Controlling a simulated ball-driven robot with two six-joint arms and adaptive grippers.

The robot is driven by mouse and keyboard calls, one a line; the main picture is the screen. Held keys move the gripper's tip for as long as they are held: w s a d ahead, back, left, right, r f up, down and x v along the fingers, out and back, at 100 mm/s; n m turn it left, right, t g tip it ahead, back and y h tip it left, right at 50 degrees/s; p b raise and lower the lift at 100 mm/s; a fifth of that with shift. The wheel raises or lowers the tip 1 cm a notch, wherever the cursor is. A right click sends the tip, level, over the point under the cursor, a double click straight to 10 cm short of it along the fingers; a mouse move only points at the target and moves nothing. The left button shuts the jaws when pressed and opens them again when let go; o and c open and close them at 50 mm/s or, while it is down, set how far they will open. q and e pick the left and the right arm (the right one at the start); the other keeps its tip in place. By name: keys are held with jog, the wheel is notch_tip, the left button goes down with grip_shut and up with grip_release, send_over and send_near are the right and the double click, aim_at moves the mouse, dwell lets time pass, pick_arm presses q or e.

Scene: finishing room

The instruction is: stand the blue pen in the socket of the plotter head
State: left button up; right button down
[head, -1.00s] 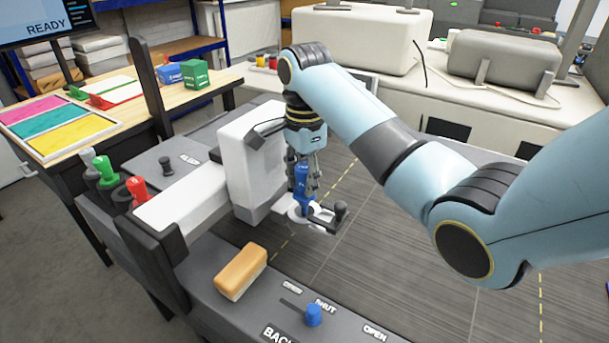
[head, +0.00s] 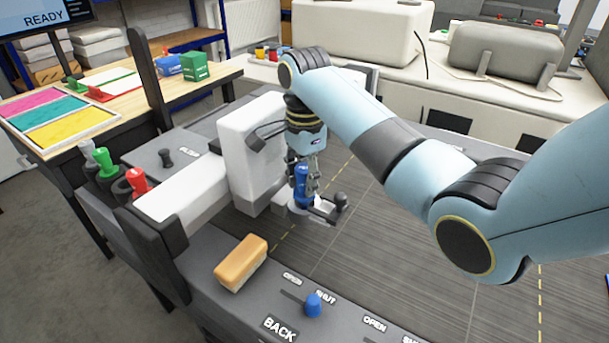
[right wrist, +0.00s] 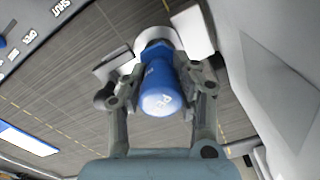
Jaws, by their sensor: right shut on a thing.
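The blue pen (head: 301,185) is upright in my right gripper (head: 303,188), whose fingers are shut on its sides. The plotter head is a white block (head: 247,140) with a low bracket and a clamp lever with a dark knob (head: 341,199). The pen's lower end is at the socket ring; how deep it sits is hidden by the pen. In the right wrist view the blue pen (right wrist: 160,90) is between both fingers, and the pale socket ring (right wrist: 152,34) shows beyond it. My left gripper is not in view.
A tan-and-white block (head: 241,263) and a blue knob (head: 313,304) are on the front rail. Red (head: 137,181) and green (head: 104,160) pens stand in holders at left. The dark plotter bed (head: 400,235) is clear to the right.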

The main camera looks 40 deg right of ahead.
jog(key=shift+f, duration=0.65)
jog(key=shift+f, duration=0.2)
jog(key=c, duration=0.9)
grip_release()
jog(key=shift+c, duration=0.2)
notch_tip(320, 180, up, 8)
jog(key=shift+f, duration=0.25)
